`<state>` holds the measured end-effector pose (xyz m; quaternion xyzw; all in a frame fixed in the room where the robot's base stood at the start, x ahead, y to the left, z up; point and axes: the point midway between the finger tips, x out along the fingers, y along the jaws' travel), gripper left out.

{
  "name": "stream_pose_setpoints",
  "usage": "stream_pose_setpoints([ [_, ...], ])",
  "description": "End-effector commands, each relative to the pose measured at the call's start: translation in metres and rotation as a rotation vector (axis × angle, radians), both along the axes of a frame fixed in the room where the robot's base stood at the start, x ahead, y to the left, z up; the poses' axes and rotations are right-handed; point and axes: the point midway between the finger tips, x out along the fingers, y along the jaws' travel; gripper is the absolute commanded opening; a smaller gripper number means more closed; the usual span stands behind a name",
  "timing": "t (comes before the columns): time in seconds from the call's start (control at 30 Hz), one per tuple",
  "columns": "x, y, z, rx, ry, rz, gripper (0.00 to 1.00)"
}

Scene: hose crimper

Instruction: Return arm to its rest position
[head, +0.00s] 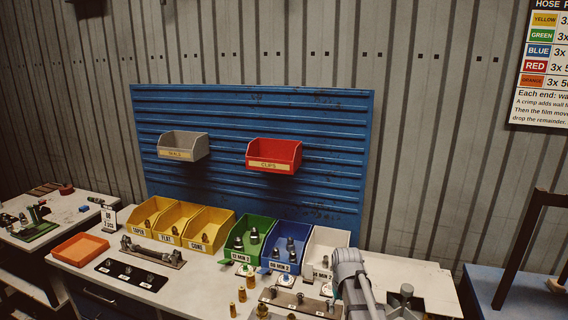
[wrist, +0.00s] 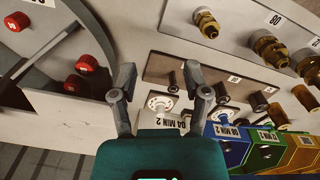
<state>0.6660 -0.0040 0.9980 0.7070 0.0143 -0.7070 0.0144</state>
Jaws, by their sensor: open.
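My arm (head: 352,280) reaches up at the lower right of the head view, over the right part of the workbench. The head view does not show my fingertips clearly. In the wrist view, my gripper (wrist: 161,95) has its two grey fingers spread apart with nothing between them. Beyond the fingers are a white round dial-like piece (wrist: 160,103) and a plate with black pegs (wrist: 222,92). The fingers appear apart from these things, though the exact height is hard to tell.
Yellow (head: 172,218), green (head: 250,238), blue (head: 287,244) and white bins (head: 324,252) stand along the bench. Brass fittings (head: 242,294) stand at the front. An orange tray (head: 80,249) lies left. Grey (head: 182,147) and red bins (head: 273,156) hang on the blue panel (head: 230,115).

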Motion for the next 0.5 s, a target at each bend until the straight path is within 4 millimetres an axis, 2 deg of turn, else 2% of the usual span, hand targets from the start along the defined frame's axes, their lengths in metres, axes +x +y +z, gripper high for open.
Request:
stream_pose_setpoints([
  [0.03, -0.010, 0.000, -0.008, 0.000, 0.000, -0.002, 0.61],
  [0.27, -0.044, 0.002, -0.031, 0.000, 0.000, -0.011, 0.61],
  [0.5, -0.103, 0.003, -0.068, 0.000, 0.000, -0.029, 0.61],
])
